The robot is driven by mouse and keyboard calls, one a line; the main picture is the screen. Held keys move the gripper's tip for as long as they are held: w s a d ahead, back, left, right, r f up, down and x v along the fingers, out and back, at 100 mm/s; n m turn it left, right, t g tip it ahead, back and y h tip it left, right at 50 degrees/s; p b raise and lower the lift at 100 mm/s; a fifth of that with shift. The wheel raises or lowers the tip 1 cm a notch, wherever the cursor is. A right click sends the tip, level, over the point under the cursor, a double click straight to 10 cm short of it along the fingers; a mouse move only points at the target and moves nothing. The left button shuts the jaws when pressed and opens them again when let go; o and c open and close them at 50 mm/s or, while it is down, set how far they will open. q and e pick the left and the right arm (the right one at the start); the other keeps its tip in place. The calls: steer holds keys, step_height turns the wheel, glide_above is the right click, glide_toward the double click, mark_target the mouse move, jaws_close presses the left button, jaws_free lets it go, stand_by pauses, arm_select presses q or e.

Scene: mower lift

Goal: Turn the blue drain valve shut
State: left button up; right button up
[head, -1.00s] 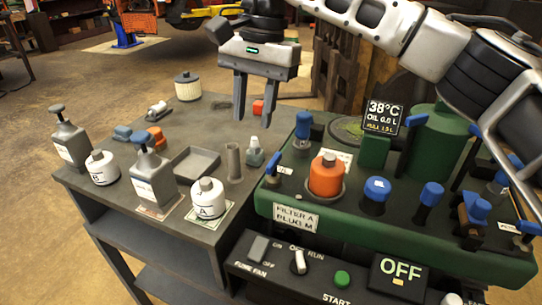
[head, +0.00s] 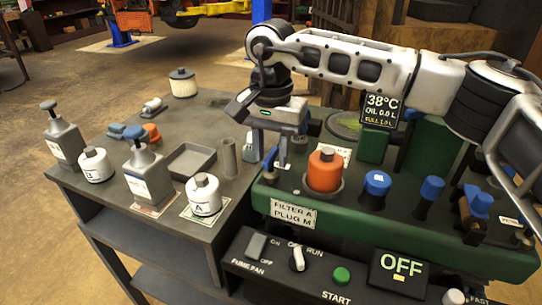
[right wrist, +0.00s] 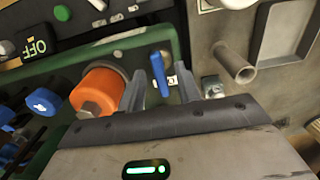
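The blue lever (head: 270,158) at the left end of the green machine (head: 375,225) matches the drain valve, though its small white label is not readable. In the right wrist view the blue lever (right wrist: 160,74) stands between my right gripper's two fingers, with gaps visible on both sides. My right gripper (head: 283,157) is open and points down at the lever; in the right wrist view its fingers (right wrist: 160,90) are spread. The gripper partly hides the lever in the head view. My left gripper is not in view.
An orange filter (head: 325,170) stands close right of the gripper, and a grey tube (head: 227,157) to its left. Blue knobs (head: 377,183) and levers line the machine. The display (head: 383,108) reads 38°C, oil 0.0 L; the lower panel (head: 400,267) reads OFF.

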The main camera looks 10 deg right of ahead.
steer(key=shift+f, duration=0.75)
jaws_close()
steer(key=shift+m, duration=0.4)
steer(key=m, duration=0.8)
steer(key=shift+m+b, duration=0.3)
steer(key=shift+b, duration=0.05)
steer(key=m, duration=0.4)
steer(key=shift+r+m, duration=0.1)
steer(key=shift+m, duration=2.1)
